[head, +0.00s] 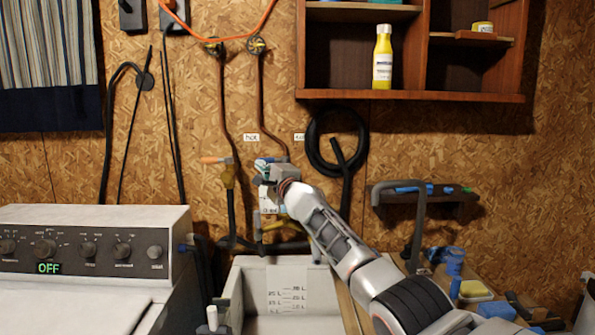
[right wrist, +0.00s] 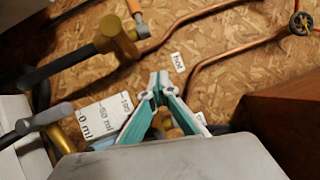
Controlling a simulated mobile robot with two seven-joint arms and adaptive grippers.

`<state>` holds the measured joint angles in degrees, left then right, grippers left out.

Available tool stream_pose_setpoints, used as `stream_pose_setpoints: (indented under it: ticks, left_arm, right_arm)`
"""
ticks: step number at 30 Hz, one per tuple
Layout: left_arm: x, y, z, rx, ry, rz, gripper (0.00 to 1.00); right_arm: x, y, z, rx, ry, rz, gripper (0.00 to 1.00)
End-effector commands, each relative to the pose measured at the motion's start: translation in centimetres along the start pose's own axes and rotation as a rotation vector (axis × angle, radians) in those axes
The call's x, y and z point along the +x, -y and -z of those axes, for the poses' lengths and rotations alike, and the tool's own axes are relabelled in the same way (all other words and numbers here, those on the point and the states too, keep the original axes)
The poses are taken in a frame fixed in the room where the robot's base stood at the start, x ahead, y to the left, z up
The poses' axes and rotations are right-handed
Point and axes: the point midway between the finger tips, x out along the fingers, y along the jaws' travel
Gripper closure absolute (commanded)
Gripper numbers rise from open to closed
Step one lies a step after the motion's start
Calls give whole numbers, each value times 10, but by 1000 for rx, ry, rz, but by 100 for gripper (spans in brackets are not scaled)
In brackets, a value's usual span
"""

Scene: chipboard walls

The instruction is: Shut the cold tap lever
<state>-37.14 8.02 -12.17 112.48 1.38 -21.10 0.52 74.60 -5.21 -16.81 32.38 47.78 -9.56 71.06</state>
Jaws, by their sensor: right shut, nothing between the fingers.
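My right gripper (head: 266,172) is at the cold tap on the chipboard wall, in front of the cold pipe (head: 262,105). In the right wrist view its teal-lined fingers (right wrist: 158,80) meet at the tips with nothing held. The cold tap lever is largely hidden by my gripper; a blue-green bit shows there, but I cannot tell whether it is lever or finger. I cannot tell the lever's angle. To the left is the hot tap with its orange lever (head: 213,160); its brass body (right wrist: 112,42) is at upper left in the wrist view. My left gripper is out of view.
A sink (head: 240,290) stands below the taps, with a washing machine (head: 95,240) reading OFF at left. A wooden cabinet (head: 345,94) hangs above right, a coiled black hose (head: 312,145) beside the tap. A small shelf (head: 425,198) is at right.

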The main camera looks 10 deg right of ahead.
Motion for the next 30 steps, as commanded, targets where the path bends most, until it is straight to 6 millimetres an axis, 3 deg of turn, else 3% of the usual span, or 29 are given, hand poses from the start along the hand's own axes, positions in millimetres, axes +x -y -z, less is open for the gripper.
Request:
stream_pose_setpoints:
  ticks: [30]
  left_arm:
    - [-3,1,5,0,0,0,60]
  right_arm:
    - [8,0,-2,-4,-61,9,100]
